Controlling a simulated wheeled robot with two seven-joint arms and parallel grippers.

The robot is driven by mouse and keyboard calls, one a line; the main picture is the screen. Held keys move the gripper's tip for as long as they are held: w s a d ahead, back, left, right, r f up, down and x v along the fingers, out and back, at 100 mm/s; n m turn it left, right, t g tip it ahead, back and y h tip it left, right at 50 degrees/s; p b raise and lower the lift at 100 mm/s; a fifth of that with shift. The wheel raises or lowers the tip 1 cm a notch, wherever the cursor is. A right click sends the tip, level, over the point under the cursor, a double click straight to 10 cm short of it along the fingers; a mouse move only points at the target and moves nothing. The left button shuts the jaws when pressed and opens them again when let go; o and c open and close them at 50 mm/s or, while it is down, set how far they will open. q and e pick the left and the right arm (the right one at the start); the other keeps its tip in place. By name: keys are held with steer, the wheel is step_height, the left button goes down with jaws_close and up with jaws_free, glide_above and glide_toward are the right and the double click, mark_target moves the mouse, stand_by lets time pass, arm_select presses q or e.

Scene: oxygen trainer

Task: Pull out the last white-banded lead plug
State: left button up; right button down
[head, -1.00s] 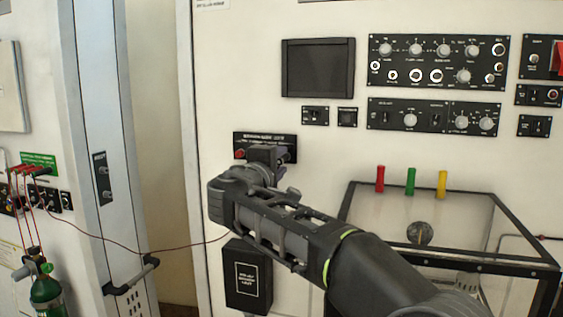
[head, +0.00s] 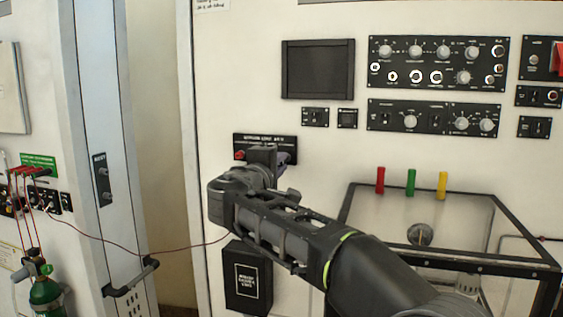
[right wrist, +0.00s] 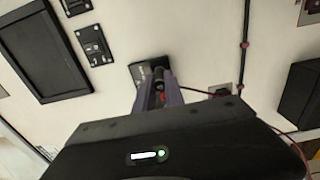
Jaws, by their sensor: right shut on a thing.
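My right gripper (right wrist: 158,92) is at a small black panel (right wrist: 138,74) on the white wall, its fingers close together on a dark lead plug (right wrist: 158,74) between them. The white band on the plug cannot be made out. A thin dark red lead (right wrist: 198,91) runs away to the right from beside the fingers in the right wrist view. In the head view the same black panel (head: 281,141) shows above my right gripper (head: 286,157), and the wrist hides most of the plug. Whether the plug is still seated cannot be told. My left gripper is not in view.
A black box (head: 247,278) hangs below my right arm. A framed clear case (head: 455,255) with red, green and yellow handles behind it stands at the right. A green bottle (head: 46,293) and red plugs (head: 30,171) are at the far left, with a lead (head: 120,249) hanging across.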

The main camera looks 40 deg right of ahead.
steer(key=shift+a+f, duration=0.1)
steer(key=shift+b+v, duration=1.55)
steer(key=shift+v, duration=0.9)
